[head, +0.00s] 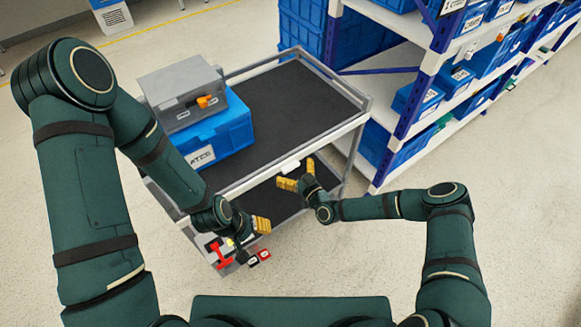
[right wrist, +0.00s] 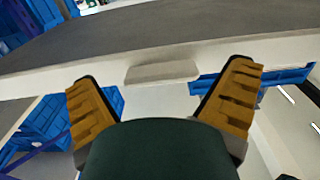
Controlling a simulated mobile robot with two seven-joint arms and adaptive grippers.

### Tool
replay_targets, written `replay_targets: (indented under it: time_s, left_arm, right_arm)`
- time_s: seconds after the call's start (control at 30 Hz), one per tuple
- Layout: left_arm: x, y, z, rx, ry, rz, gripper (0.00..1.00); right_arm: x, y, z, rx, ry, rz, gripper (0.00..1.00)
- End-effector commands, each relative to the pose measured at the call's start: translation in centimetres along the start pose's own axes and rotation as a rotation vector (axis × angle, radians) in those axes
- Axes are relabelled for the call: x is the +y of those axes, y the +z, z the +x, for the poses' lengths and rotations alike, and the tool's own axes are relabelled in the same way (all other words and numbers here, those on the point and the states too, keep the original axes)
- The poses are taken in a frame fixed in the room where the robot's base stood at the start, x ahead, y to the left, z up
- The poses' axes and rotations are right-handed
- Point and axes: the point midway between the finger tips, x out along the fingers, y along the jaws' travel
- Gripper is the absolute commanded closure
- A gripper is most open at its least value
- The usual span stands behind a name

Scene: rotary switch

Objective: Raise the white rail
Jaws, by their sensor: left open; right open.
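The white rail (head: 335,138) is the pale front edge of the cart's dark upper shelf. In the right wrist view the rail (right wrist: 290,47) crosses the picture, with a small white block (right wrist: 162,71) on its face. The block also shows in the head view (head: 290,166). My right gripper (head: 299,176) is open just in front of the rail, its yellow fingers spread on either side of the block. In the right wrist view the fingers (right wrist: 160,80) hold nothing; contact with the rail cannot be told. My left gripper (head: 252,232) is open and empty, lower left near the cart.
A blue crate (head: 218,138) and a grey box (head: 182,92) with an orange switch are stacked on the cart's left side. The right of the top shelf (head: 305,100) is clear. Red and black items (head: 222,252) sit low. Shelving with blue bins (head: 418,98) stands close right.

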Motion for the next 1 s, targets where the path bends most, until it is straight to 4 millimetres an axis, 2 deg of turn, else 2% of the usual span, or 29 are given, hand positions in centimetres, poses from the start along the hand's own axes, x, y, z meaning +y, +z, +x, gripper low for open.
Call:
replay_targets:
  time_s: [0.17,0.43,0.47,0.6,0.67,0.87,1.0]
  left_arm:
    - [0.0,0.0,0.1,0.000,0.000,0.000,0.45]
    - [0.0,0.0,0.1,0.000,0.000,0.000,0.45]
    - [0.0,0.0,0.1,0.000,0.000,0.000,0.45]
    - [0.0,0.0,0.1,0.000,0.000,0.000,0.45]
    - [0.0,0.0,0.1,0.000,0.000,0.000,0.45]
    - [0.0,0.0,0.0,0.000,0.000,0.000,0.45]
    - [0.3,-0.1,-1.0,0.000,0.001,0.000,0.45]
  right_arm:
    - [0.0,0.0,1.1,-0.001,-0.001,0.000,0.00]
    - [0.0,0.0,1.2,-0.001,0.000,0.001,0.00]
    - [0.0,0.0,1.2,-0.001,0.000,0.001,0.04]
    - [0.0,0.0,1.2,-0.001,0.000,0.001,0.53]
    - [0.0,0.0,1.2,-0.002,0.000,0.001,0.71]
    - [0.0,-0.1,1.2,-0.002,0.000,0.000,0.72]
    - [0.0,-2.3,1.2,0.000,-0.003,-0.001,0.72]
